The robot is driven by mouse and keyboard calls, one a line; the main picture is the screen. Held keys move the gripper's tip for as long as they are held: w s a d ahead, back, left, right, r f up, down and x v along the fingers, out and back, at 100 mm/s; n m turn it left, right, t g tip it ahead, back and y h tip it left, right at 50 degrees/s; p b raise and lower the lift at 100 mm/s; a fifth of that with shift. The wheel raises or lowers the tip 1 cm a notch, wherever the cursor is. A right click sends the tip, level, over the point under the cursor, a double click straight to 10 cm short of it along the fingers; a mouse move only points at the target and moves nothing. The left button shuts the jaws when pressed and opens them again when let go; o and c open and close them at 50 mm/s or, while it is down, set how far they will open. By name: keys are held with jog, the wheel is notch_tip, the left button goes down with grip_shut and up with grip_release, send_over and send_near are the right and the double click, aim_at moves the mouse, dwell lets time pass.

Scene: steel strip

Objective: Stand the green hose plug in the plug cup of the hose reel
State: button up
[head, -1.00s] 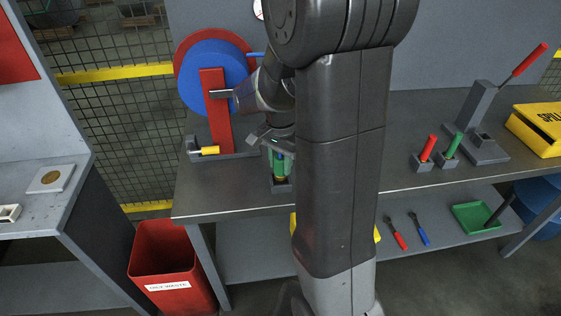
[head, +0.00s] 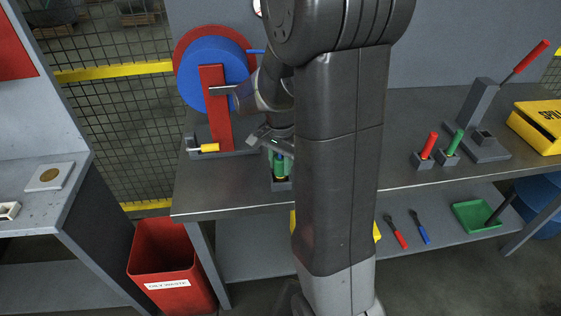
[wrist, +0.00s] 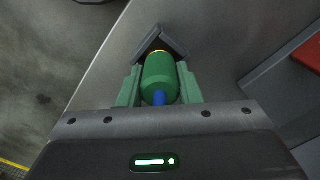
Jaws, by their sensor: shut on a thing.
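My gripper (wrist: 160,88) is shut on the green hose plug (wrist: 160,72), with one green-tinted finger on each side of it. The plug has a blue end nearest my wrist and a yellow band at its far end. A dark grey square cup (wrist: 172,40) shows beyond that far end. In the head view my gripper (head: 279,165) is low over this cup (head: 281,185) near the bench's front edge, with the plug upright. The plug's lower end appears to be at or inside the cup mouth; its depth is hidden.
The hose reel (head: 209,80) with a blue drum and red post stands behind my gripper. A yellow-handled crank (head: 208,148) is to its left. Red (head: 428,145) and green (head: 454,143) handles stand in holders at right. A red bin (head: 170,265) is below the bench (head: 235,190).

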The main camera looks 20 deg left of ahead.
aim_at(280, 157)
jog(key=shift+f+b, duration=0.7)
jog(key=shift+f, duration=0.3)
jog(key=o, duration=1.1)
notch_tip(280, 157, up, 14)
jog(key=shift+f, duration=0.1)
notch_tip(280, 157, down, 14)
jog(key=shift+r, duration=0.35)
jog(key=shift+d, duration=0.15)
